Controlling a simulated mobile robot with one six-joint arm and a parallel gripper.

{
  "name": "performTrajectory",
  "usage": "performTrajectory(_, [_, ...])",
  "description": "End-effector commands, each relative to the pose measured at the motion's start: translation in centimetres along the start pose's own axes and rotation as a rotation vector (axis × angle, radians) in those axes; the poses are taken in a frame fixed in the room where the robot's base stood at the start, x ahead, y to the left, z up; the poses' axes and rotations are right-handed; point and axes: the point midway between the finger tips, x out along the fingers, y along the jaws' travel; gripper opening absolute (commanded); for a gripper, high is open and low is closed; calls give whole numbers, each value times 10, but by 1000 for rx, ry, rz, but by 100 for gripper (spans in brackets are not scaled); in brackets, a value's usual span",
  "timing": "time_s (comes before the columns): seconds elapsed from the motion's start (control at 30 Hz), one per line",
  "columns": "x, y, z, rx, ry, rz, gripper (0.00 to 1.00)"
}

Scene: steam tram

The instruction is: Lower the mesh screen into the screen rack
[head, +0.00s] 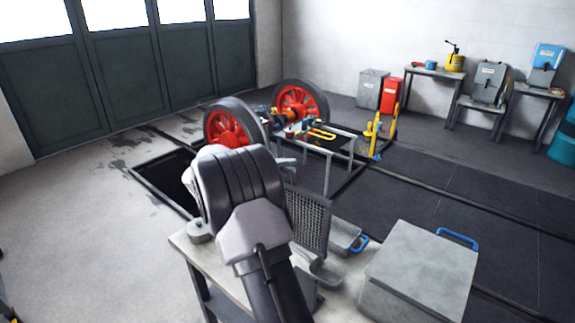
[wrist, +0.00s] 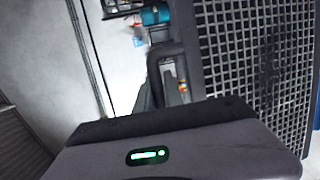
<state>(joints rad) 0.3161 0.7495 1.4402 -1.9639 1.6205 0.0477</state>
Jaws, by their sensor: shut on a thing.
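The mesh screen (head: 309,222) is a dark perforated panel standing nearly upright beside my arm, above the bench in the head view. Its grid (wrist: 285,70) fills the right side of the wrist view. My gripper (wrist: 168,88) is shut on the mesh screen, with the fingers by a dark curved bar at the panel's left side. In the head view my own wrist hides most of the gripper and part of the panel. I cannot make out the screen rack for certain; the lower edge of the screen is close to grey metal parts on the bench, and contact cannot be told.
Behind are an open floor pit (head: 165,180) and red wheels (head: 300,100). The floor at left is clear.

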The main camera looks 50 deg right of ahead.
Motion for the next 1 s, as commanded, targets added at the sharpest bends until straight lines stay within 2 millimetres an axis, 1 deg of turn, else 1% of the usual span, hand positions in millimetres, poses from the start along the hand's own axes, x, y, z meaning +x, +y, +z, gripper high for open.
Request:
performTrajectory(0.2, [-9, -26, 1, 1, 2, 2, 0])
performTrajectory(0.7, [-30, -82, 6, 0, 4, 1, 0])
performTrajectory(0.9, [-38, -102, 8, 1, 3, 2, 0])
performTrajectory(1.0, [-40, -109, 9, 1, 3, 1, 0])
